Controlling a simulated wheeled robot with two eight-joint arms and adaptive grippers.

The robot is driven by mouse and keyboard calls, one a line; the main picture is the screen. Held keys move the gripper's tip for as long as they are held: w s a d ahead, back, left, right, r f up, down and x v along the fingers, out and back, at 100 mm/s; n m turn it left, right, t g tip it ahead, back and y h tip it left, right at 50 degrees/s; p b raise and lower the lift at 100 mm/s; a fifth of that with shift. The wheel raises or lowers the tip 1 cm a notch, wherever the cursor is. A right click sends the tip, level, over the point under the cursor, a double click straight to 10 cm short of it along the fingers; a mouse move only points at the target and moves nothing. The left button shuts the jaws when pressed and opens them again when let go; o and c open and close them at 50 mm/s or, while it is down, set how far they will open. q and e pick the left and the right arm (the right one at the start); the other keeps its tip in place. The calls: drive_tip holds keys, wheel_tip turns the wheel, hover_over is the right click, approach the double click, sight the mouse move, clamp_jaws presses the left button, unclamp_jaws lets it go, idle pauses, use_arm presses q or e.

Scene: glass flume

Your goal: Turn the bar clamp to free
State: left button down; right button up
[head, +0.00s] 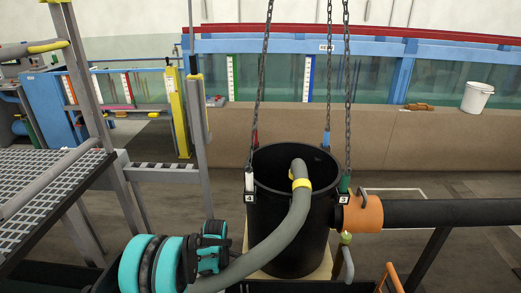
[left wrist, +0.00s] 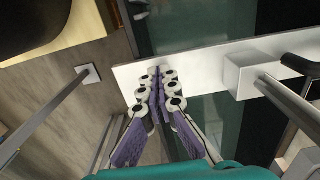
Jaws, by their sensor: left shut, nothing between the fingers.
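In the left wrist view my left gripper (left wrist: 160,74) is shut and empty, its purple-padded fingers together over a long white plate (left wrist: 205,60). A white block (left wrist: 241,76) stands on the plate to the right of the fingertips, apart from them. A metal rod (left wrist: 285,103) and a black handle-like piece (left wrist: 301,66) lie by that block. I cannot tell for sure which part is the bar clamp. In the head view my teal and black left arm shows at the bottom left, but its fingers cannot be made out. My right gripper is in neither view.
A black bucket (head: 290,240) hangs on chains (head: 347,100), with a grey hose (head: 280,235) curving into it. An orange collar (head: 362,214) joins a black pipe (head: 450,213) at right. A grated platform (head: 45,190) with grey rails stands left. Open floor lies behind.

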use_arm(q)
drive_tip(key=shift+s+a+b, duration=0.2)
drive_tip(key=shift+s+b, duration=0.1)
drive_tip(key=shift+s, duration=0.15)
drive_tip(key=shift+s+d, duration=0.1)
drive_tip(key=shift+d, duration=0.05)
idle(0.3)
drive_tip(key=shift+s+d, duration=0.1)
drive_tip(key=shift+d, duration=0.15)
wheel_tip(320, 180, up, 6)
drive_tip(key=p, duration=0.3)
